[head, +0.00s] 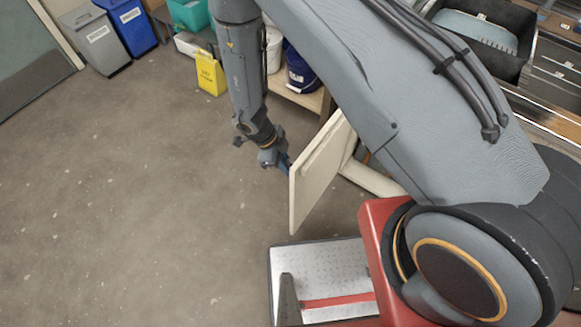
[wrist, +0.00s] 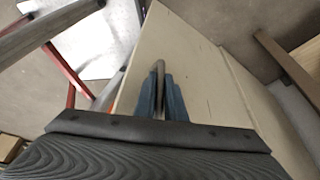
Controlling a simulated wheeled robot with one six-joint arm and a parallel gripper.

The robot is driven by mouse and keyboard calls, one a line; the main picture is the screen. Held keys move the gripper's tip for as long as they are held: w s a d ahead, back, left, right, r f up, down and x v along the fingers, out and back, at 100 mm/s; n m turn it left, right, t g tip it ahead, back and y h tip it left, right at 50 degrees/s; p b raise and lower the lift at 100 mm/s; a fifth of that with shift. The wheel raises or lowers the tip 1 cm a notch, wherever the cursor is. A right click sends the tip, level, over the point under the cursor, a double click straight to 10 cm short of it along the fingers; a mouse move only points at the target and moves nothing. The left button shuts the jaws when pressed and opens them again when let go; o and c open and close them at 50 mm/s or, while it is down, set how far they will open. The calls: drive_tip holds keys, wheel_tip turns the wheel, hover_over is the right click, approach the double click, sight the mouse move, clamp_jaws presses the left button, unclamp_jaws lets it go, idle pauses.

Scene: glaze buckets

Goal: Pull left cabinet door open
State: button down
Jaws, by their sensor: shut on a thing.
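The cream cabinet door (head: 312,185) stands swung out from the cabinet, in the middle of the head view. In the wrist view the door panel (wrist: 205,65) fills the centre, with a slim bar handle (wrist: 159,72) on its face. My gripper (head: 285,164) is at the outer part of the door. In the wrist view its blue fingers (wrist: 161,98) are closed on the handle from both sides. My arm hides much of the cabinet and the hinge side of the door in the head view.
A yellow container (head: 210,73) stands on the floor near the shelf with a dark blue bucket (head: 300,72). A blue bin (head: 128,25) and a grey bin (head: 98,40) stand at the back left. The floor left of the door is clear.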

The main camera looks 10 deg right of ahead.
drive_tip(key=shift+w, duration=0.1)
drive_tip(key=c, duration=1.8)
unclamp_jaws()
drive_tip(key=shift+a, duration=0.1)
drive_tip(key=shift+a+r, duration=0.15)
drive_tip(key=shift+r, duration=0.2)
drive_tip(key=b+v, duration=0.2)
drive_tip(key=v, duration=0.5)
